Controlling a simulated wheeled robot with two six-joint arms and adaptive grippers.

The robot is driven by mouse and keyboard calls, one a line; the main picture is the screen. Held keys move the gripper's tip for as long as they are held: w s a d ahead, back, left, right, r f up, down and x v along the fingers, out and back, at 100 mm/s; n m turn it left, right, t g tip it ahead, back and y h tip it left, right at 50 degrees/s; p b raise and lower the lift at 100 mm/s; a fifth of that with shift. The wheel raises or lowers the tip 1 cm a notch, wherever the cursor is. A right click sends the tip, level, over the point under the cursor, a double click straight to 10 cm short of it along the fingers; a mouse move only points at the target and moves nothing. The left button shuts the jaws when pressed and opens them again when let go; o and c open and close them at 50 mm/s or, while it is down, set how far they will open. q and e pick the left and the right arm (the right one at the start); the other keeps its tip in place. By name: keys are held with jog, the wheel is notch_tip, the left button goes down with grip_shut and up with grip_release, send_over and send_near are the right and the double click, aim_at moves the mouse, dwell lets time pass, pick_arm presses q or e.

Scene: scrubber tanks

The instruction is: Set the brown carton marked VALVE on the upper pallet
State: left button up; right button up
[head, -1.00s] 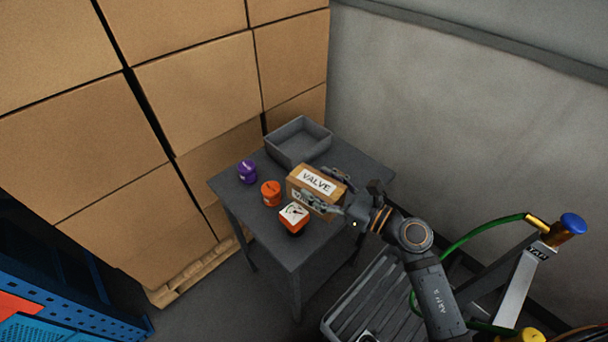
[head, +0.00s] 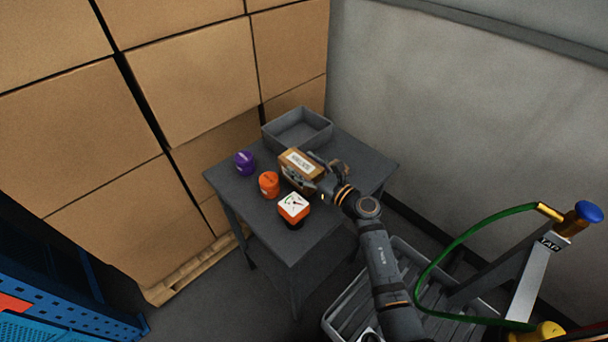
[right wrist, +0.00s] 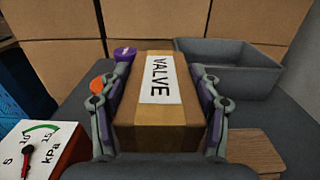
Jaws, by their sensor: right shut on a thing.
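The brown carton marked VALVE (head: 302,162) is over the dark grey table, in front of the grey tray. My right gripper (head: 297,172) is shut on it, and the fingers cover part of its sides. In the right wrist view the carton (right wrist: 160,105) sits between both fingers of the gripper (right wrist: 162,110), its white label facing up. I cannot tell whether its underside touches the table. No upper pallet can be made out; a wooden pallet (head: 190,278) shows low under the big box stack. My left gripper is not in view.
On the table (head: 250,210) stand a purple canister (head: 245,162), an orange canister (head: 269,186), an orange-and-white gauge box (head: 293,207) and the empty grey tray (head: 297,130). A stack of large cartons (head: 195,85) rises at left. A green hose (head: 460,232) arches at right.

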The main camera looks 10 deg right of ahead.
jog(key=shift+f+b, duration=0.35)
jog(key=shift+f, duration=1.4)
jog(key=shift+s+f, duration=0.1)
jog(key=shift+f, duration=0.05)
jog(key=o, duration=1.4)
